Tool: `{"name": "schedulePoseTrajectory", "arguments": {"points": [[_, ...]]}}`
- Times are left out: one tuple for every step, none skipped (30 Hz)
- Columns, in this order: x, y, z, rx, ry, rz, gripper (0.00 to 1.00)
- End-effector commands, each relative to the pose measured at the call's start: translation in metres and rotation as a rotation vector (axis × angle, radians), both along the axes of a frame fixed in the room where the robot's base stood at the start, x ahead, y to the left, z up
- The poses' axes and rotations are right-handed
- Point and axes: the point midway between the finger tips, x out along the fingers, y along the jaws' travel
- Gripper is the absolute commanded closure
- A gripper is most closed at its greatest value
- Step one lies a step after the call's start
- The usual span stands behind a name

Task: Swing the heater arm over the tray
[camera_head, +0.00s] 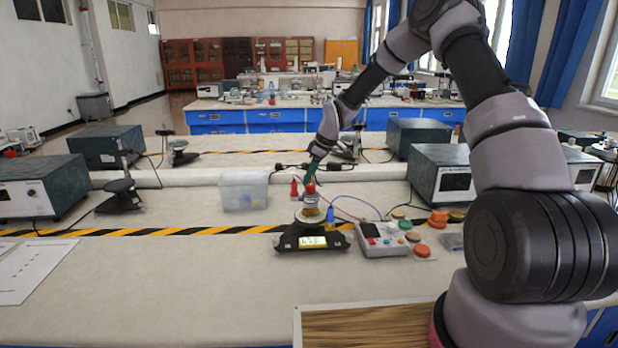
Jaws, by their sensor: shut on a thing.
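My gripper (311,176) reaches down from the upper right to the middle of the bench, its fingertips small and partly blurred. It is shut on a small part at the top of a dark instrument (288,240) with a lit yellow display. I take this part to be the heater arm, but its shape is mostly hidden by the fingers. A round pale tray (309,216) sits on the instrument below the fingertips, with a yellowish piece on it. I cannot tell exactly how the heater arm lies relative to the tray.
A grey control box (381,240) with wires stands right of the instrument, near several orange and green discs. A clear plastic bin (244,191) stands left behind it. A dark power unit (440,175) is farther right.

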Motion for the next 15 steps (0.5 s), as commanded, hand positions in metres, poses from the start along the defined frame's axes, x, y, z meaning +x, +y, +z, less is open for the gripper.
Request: {"name": "schedulePoseTrajectory", "arguments": {"points": [[0.0009,-0.0013,0.0003,-0.001,-0.002,-0.001,1.0],[0.0009,-0.0014,0.0003,-0.001,-0.002,-0.001,1.0],[0.0009,-0.0015,0.0002,-0.001,-0.002,-0.001,1.0],[0.0009,-0.0015,0.0002,-0.001,-0.002,-0.001,1.0],[0.0009,-0.0015,0.0002,-0.001,-0.002,-0.001,1.0],[0.0009,-0.0016,0.0002,-0.001,-0.002,-0.001,1.0],[0.001,-0.0017,0.0002,-0.001,-0.002,-0.001,1.0],[0.0009,-0.0017,0.0002,-0.001,-0.002,-0.001,1.0],[0.0009,-0.0017,0.0002,-0.001,-0.001,-0.002,1.0],[0.001,-0.0019,0.0001,-0.001,-0.001,-0.002,1.0],[0.001,-0.0019,0.0001,-0.001,-0.001,-0.002,0.68],[0.001,-0.0019,0.0,-0.002,-0.001,-0.002,0.53],[0.001,-0.0019,0.0,-0.002,-0.001,-0.002,0.45],[0.0009,-0.0018,0.0,-0.001,-0.001,-0.002,0.45],[0.0008,-0.0016,0.0,-0.001,-0.001,-0.002,0.45]]}}
